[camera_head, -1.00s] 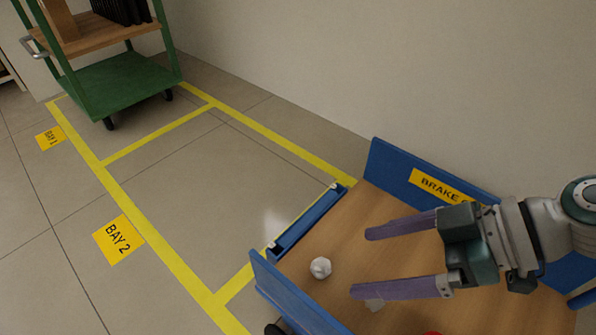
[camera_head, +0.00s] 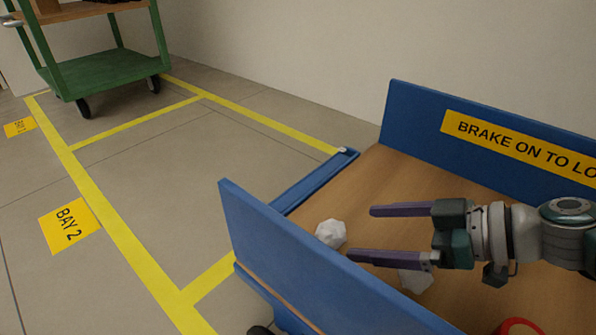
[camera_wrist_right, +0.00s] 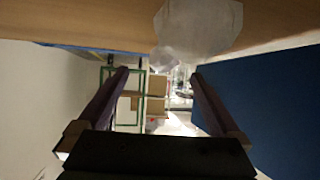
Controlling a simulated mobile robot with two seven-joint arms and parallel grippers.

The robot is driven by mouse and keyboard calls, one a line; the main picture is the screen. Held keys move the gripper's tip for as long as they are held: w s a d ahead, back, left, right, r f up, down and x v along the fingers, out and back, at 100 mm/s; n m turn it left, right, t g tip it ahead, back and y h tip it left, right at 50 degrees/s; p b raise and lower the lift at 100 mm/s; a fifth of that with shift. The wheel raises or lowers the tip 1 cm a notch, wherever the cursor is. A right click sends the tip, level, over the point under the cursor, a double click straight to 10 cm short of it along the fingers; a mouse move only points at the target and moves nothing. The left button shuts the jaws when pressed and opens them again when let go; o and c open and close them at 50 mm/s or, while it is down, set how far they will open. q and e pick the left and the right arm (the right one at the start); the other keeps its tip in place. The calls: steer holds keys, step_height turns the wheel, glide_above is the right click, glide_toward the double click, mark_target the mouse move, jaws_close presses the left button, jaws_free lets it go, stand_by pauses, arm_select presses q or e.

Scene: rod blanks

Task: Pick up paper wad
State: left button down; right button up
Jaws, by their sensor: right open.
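Two crumpled white paper wads are on the wooden deck of a blue-walled cart. One wad (camera_head: 331,233) is by the near blue wall, just left of my right gripper's fingertips. The other wad (camera_head: 415,279) is below the lower finger in the picture, partly hidden by the finger and the near wall. My right gripper (camera_head: 362,232) is open and empty, with its purple fingers pointing left, low over the deck. In the right wrist view, the open fingers (camera_wrist_right: 159,72) show with a large white wad (camera_wrist_right: 198,25) at the top, beside the wooden surface. My left gripper is not in view.
The near blue wall (camera_head: 300,262) and the far blue wall (camera_head: 420,115) with a yellow label flank the deck (camera_head: 365,180). A low blue edge (camera_head: 315,180) closes the left end. Part of a red object (camera_head: 520,326) shows at bottom right. A green trolley (camera_head: 105,70) stands beyond clear floor.

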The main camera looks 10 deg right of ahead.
mark_target(345, 232)
steer(key=shift+w+a+f, duration=0.25)
steer(key=shift+a+f, duration=0.05)
steer(key=shift+a, duration=0.05)
steer(key=b+x, duration=0.3)
steer(key=x, duration=0.1)
steer(key=shift+a+f, duration=0.15)
steer(key=shift+a, duration=0.15)
steer(key=shift+w+a, duration=0.1)
steer(key=shift+a, duration=0.1)
steer(key=shift+d, duration=0.1)
steer(key=c, duration=1.4)
